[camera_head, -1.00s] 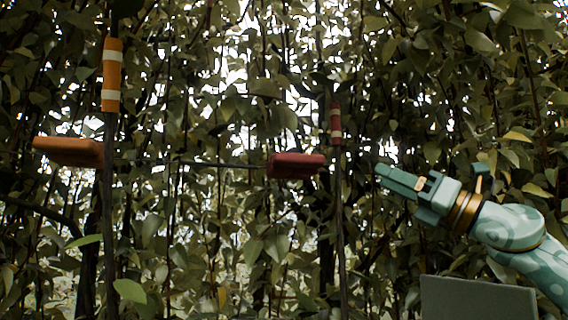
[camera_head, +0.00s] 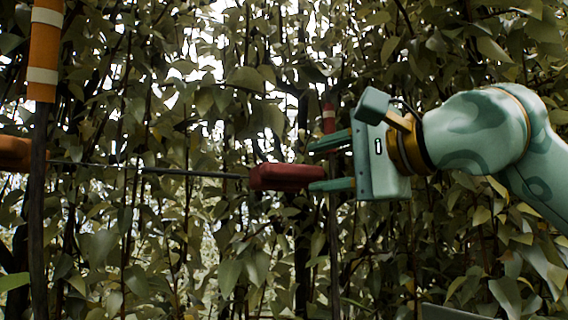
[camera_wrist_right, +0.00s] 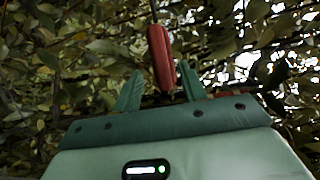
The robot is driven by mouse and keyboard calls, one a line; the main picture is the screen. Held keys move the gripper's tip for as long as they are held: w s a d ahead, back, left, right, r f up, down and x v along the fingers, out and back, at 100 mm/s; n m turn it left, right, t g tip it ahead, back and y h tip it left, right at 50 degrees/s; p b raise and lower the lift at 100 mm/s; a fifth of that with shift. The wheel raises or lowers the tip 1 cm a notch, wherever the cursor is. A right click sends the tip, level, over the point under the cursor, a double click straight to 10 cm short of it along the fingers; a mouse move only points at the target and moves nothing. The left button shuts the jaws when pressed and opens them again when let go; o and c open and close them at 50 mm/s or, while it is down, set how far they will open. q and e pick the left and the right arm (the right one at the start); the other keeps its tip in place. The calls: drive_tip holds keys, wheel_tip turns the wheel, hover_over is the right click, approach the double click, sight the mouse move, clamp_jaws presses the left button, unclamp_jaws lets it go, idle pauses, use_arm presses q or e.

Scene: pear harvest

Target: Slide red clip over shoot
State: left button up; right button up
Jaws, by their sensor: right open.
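The red clip (camera_head: 280,177) is a dark red block at the right end of a thin dark horizontal shoot (camera_head: 180,171). My right gripper (camera_head: 318,164) comes in from the right, open, with its fingertips beside the clip's right end. In the right wrist view the clip (camera_wrist_right: 161,58) lies upright in the picture, its near end between the two fingertips (camera_wrist_right: 158,88). Whether a finger touches it I cannot tell. The shoot meets the clip's far end there. My left gripper is not in view.
An orange block (camera_head: 14,153) is at the left end of the shoot. An orange sleeve with white bands (camera_head: 43,50) is on the left upright stem. A red sleeve with a white band (camera_head: 329,118) is on the right stem, behind my gripper. Dense leaves fill the background.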

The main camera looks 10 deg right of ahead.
sight(285, 180)
drive_tip(key=p+x, duration=0.1)
drive_tip(key=x, duration=0.5)
drive_tip(key=shift+w+a+r+p, duration=0.1)
drive_tip(key=shift+w+p, duration=0.05)
drive_tip(key=shift+p, duration=0.25)
drive_tip(key=shift+w+a+p, duration=0.3)
drive_tip(key=shift+w+a, duration=0.05)
drive_tip(key=shift+w, duration=0.15)
drive_tip(key=shift+w+a, duration=0.2)
drive_tip(key=shift+w, duration=0.15)
clamp_jaws()
drive_tip(key=d, duration=0.3)
drive_tip(key=w+d+p, duration=0.1)
drive_tip(key=d, duration=0.3)
drive_tip(key=shift+w+d, duration=0.1)
drive_tip(key=shift+w, duration=0.1)
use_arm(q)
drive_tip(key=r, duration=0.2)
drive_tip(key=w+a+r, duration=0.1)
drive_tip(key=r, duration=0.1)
use_arm(e)
drive_tip(key=shift+d, duration=0.15)
